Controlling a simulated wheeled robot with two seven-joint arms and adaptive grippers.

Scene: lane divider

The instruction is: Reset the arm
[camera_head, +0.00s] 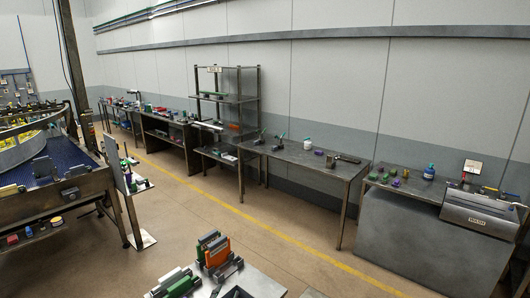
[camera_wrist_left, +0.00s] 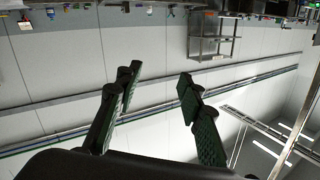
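My left gripper (camera_wrist_left: 160,78) shows in the left wrist view. Its two dark fingers with green ribbed pads stand well apart, with nothing between them. The room appears upside down behind the fingers, and no object is near the tips. In the head view I cannot clearly make out the left gripper. My right gripper is not in view.
An orange block (camera_head: 217,251) stands among grey and green parts on a light surface at the bottom centre. A machine with a blue belt (camera_head: 50,191) is at left. Benches (camera_head: 305,158) and a shelf rack (camera_head: 228,92) line the wall. The floor (camera_head: 270,215) between is clear.

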